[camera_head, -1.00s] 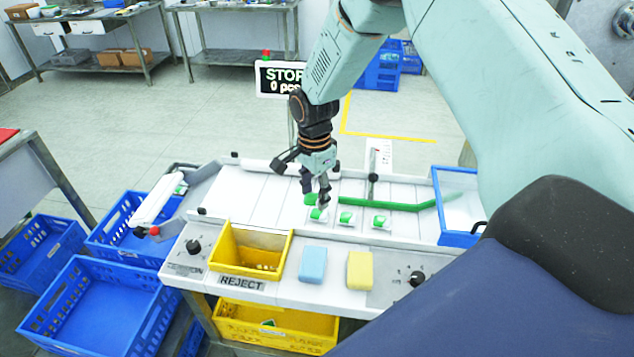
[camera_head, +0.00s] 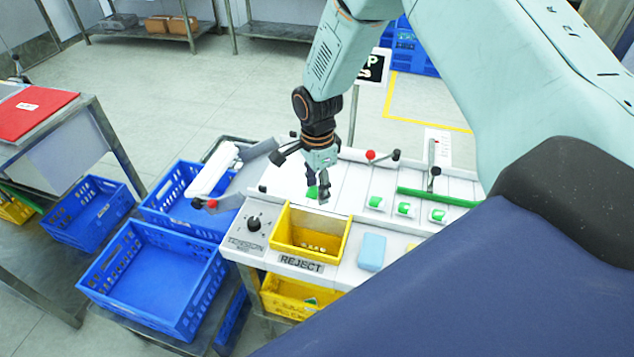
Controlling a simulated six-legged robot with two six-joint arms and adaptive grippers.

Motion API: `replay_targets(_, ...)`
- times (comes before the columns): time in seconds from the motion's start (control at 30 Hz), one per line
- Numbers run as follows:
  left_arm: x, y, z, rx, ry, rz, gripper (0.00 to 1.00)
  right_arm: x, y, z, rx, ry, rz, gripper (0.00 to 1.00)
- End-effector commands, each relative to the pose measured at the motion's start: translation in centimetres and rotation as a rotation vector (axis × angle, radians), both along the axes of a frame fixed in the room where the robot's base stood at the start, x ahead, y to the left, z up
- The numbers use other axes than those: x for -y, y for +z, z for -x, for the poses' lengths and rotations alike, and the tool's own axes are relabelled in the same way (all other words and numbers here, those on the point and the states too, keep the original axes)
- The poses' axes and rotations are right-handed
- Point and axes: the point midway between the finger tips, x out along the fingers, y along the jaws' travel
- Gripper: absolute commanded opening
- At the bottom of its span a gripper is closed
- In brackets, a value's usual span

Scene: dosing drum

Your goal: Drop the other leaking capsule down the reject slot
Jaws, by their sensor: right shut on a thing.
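My right gripper (camera_head: 319,196) is shut on a small green-and-white capsule (camera_head: 311,192), which is partly hidden by the fingers. It hangs over the white table, just behind the back rim of the yellow reject slot (camera_head: 348,236). The slot is open at the top and carries a REJECT label (camera_head: 301,264) on its front. Several small pale pieces lie inside it. Three similar green-and-white pieces sit in a row to the right: one left (camera_head: 375,203), one middle (camera_head: 405,210), one right (camera_head: 438,216). My left gripper is not in view.
A blue block (camera_head: 371,252) lies right of the slot. A red-knobbed lever (camera_head: 371,155) and a green strip (camera_head: 440,198) are behind the row. Blue crates (camera_head: 150,285) stand at the left. A yellow bin (camera_head: 285,298) is under the table.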

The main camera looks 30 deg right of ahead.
Motion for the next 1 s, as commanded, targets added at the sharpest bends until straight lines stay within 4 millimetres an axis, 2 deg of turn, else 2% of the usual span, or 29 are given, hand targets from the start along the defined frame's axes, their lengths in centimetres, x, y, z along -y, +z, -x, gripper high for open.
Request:
replay_targets(0.23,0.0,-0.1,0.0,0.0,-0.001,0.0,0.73,0.4,-0.6,-0.1,-0.002,-0.05,0.0,0.34)
replay_targets(0.43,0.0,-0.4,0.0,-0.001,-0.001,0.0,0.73,0.4,-2.3,-0.1,-0.002,-0.047,0.0,0.34)
replay_targets(0.8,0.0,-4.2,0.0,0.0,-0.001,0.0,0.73,0.1,-5.8,-0.3,0.0,-0.044,0.0,0.34)
replay_targets(1.0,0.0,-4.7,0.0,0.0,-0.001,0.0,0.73,0.0,-6.2,-0.5,0.0,-0.043,0.0,0.34)
